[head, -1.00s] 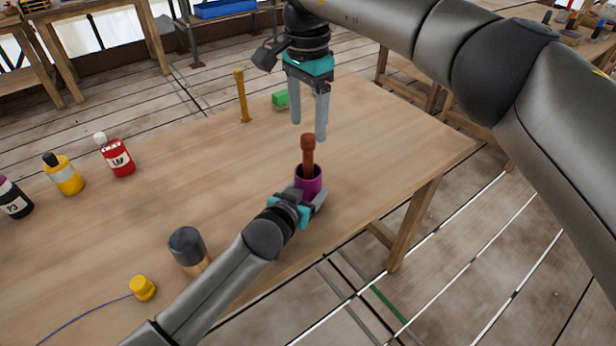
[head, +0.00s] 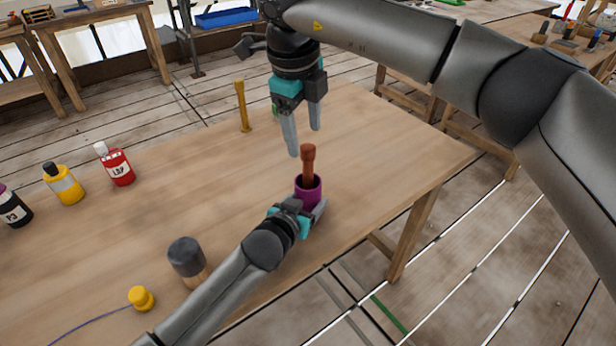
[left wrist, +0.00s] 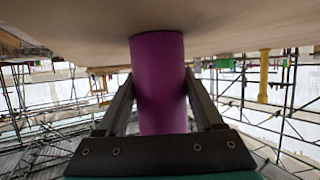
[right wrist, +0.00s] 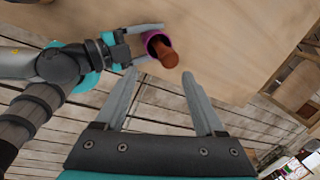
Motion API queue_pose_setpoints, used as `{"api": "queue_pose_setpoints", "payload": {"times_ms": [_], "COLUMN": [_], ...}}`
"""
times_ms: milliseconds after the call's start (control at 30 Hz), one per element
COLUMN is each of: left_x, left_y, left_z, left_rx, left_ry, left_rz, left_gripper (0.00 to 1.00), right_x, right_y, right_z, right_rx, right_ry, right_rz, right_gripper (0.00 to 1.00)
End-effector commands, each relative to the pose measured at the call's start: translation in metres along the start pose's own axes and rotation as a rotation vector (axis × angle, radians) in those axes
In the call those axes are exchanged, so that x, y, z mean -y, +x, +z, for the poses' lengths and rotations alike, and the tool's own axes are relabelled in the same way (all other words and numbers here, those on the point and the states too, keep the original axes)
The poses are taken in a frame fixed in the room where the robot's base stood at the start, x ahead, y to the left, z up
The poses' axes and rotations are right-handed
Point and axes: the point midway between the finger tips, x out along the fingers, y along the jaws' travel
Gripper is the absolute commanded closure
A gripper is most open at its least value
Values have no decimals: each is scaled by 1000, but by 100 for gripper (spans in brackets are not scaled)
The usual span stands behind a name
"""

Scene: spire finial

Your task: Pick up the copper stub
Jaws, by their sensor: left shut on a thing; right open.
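The copper stub (head: 308,160) stands upright in a purple cup (head: 308,192) near the table's front right edge, its thicker top sticking out. In the right wrist view the stub (right wrist: 167,54) and the cup's rim (right wrist: 151,37) show just beyond my fingers. My left gripper (head: 310,214) is shut on the cup from the front; the left wrist view shows the cup (left wrist: 158,85) between its fingers. My right gripper (head: 303,140) is open and empty, pointing down, its tips close above and beside the stub's top. The stub's lower part is hidden inside the cup.
A yellow post (head: 242,106) and a partly hidden green block (head: 275,111) stand behind. A dark-topped cylinder (head: 188,258) and a yellow spool (head: 141,298) are at front left. Red (head: 116,164) and yellow (head: 64,184) bottles stand left. The table's middle is clear.

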Motion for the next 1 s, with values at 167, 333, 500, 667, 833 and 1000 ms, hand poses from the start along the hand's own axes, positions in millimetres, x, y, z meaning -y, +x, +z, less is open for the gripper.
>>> {"api": "queue_pose_setpoints", "payload": {"times_ms": [167, 333, 500, 667, 833, 1000], "left_x": [0, 0, 0, 0, 0, 0], "left_y": [0, 0, 0, 0, 0, 0], "left_z": [1, 1, 1, 1, 1, 1], "left_rx": [2, 3, 3, 3, 3, 3], "left_ry": [0, 0, 0, 0, 0, 0], "left_rz": [-1, -1, -1, -1, -1, -1], "left_gripper": [93, 93, 93, 93, 93, 93], "right_x": [-4, -6, -8, -11, -12, -13], "right_y": [-6, -12, -20, -26, -32, -33], "right_z": [-2, -3, -5, -7, -8, -9], "right_rx": [26, 63, 111, 162, 206, 228], "right_ry": [233, 464, 696, 903, 1067, 1151], "right_rz": [-34, -63, -84, -92, -92, -88], "right_gripper": [29, 29, 29, 29, 29, 29]}}
